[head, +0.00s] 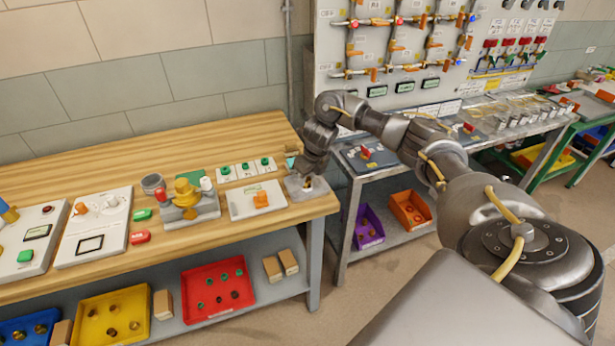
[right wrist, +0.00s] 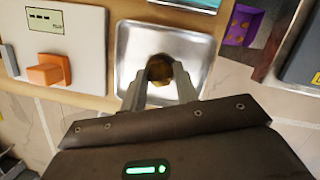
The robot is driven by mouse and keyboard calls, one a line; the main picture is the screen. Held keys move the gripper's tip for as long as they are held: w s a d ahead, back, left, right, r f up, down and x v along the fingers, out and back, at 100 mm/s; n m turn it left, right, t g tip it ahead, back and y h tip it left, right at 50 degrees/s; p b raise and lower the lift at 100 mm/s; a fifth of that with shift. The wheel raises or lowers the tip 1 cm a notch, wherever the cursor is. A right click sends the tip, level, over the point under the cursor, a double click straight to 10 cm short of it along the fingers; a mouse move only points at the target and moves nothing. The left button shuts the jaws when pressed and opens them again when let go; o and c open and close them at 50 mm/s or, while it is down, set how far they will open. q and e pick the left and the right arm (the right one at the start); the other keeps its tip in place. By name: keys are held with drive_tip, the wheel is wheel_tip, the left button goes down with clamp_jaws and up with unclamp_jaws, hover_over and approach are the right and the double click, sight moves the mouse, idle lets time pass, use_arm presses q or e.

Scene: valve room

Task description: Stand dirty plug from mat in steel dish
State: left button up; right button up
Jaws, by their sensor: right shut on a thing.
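The steel dish (head: 294,191) is a shallow, square, shiny tray at the right front corner of the wooden bench. It also shows in the right wrist view (right wrist: 132,47). My right gripper (head: 307,181) points down over the dish. In the right wrist view, my right gripper (right wrist: 160,80) is shut on a brownish, brass-coloured plug (right wrist: 160,67). The plug is within the dish's outline; I cannot tell whether it touches the dish floor. The fingers hide part of the plug. I cannot make out the mat clearly. My left gripper is out of view.
A white panel with an orange block (head: 261,200) lies just left of the dish. A red tray (head: 217,289) is on the lower shelf. The bench's right edge (head: 330,205) is close.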

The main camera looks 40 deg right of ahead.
idle(0.4)
drive_tip(key=o, duration=1.1)
drive_tip(key=shift+o, duration=0.2)
drive_tip(key=shift+r+p, duration=3.2)
drive_tip(key=shift+r, duration=0.75)
